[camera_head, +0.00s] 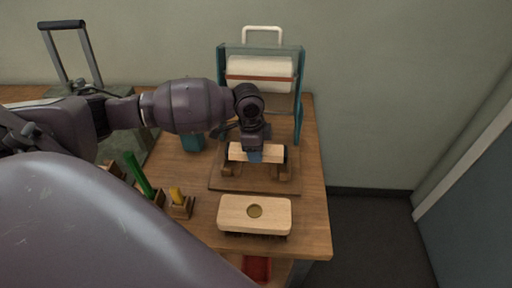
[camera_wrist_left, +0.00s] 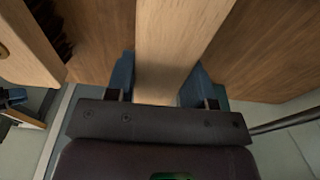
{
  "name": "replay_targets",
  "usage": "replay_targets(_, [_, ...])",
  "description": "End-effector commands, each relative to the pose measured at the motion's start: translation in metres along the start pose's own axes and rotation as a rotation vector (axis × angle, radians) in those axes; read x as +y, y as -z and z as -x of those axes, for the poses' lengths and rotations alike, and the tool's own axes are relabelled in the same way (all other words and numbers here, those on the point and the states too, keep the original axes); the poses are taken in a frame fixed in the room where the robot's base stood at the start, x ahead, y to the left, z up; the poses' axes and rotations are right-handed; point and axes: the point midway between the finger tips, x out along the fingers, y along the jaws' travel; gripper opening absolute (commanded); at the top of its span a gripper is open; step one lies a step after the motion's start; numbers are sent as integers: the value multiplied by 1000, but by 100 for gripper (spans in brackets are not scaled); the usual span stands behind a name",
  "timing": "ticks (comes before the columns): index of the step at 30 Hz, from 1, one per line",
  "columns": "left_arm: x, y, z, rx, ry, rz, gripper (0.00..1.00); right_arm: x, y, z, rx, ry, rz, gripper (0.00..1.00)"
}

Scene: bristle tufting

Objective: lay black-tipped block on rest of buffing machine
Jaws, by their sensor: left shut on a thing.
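A pale wooden block (camera_head: 238,152) with a dark right end lies crosswise in my left gripper (camera_head: 256,157). The blue fingers are shut on its middle, and the left wrist view shows the block (camera_wrist_left: 182,40) between both fingers (camera_wrist_left: 155,88). The block is over the wooden rest (camera_head: 227,171), whose supports show below both ends. I cannot tell whether it touches them. The buffing machine (camera_head: 302,122) stands behind, a teal frame with a white roller (camera_head: 260,70). My right gripper is not in view.
A wooden brush block (camera_head: 270,216) with a round brown inset lies in front of the rest. Green (camera_head: 138,174) and yellow (camera_head: 176,195) handles stand in wooden holders at the left. A teal container (camera_head: 192,142) is behind them. The table's right edge is close.

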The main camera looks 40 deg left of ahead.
Motion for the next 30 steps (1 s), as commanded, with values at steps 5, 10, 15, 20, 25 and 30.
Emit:
replay_targets(5, [0,0,-5,1,0,0,21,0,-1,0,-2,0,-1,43])
replay_targets(10, [0,-1,-10,1,0,0,21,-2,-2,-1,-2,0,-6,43])
replay_targets(15, [0,-1,-15,1,0,0,21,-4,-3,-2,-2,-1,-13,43])
replay_targets(20, [0,-2,-20,1,-1,0,21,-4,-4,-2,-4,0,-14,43])
replay_targets(25, [0,-3,-24,0,-1,0,21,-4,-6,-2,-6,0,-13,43])
replay_targets(30, [0,-3,-29,0,-1,0,21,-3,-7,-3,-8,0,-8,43])
